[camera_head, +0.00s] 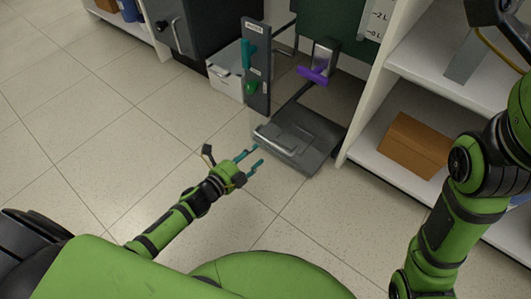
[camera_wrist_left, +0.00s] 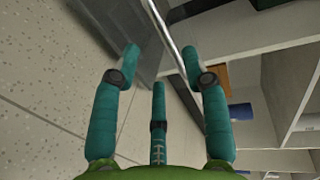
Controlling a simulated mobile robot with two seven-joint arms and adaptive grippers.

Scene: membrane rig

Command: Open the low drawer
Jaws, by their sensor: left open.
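No drawer is plainly marked out in the head view. A low dark grey unit (camera_head: 300,135) with a flat, raised top sits near the floor under the rig and may be the low drawer; it looks closed in. My left gripper (camera_head: 254,160) is open and empty, just left of and in front of this unit, apart from it in the head view. In the left wrist view, a thin metal bar (camera_wrist_left: 168,38) runs past the space between the open fingers of my left gripper (camera_wrist_left: 160,66). I cannot tell whether they touch. My right arm shows at right; its gripper is not clearly seen.
A dark upright panel (camera_head: 257,70) with teal and green handles stands behind the unit. A purple handle (camera_head: 313,75) is above it. A white box (camera_head: 228,82) is behind left. White shelves with a cardboard box (camera_head: 412,143) stand right. The tiled floor at left is clear.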

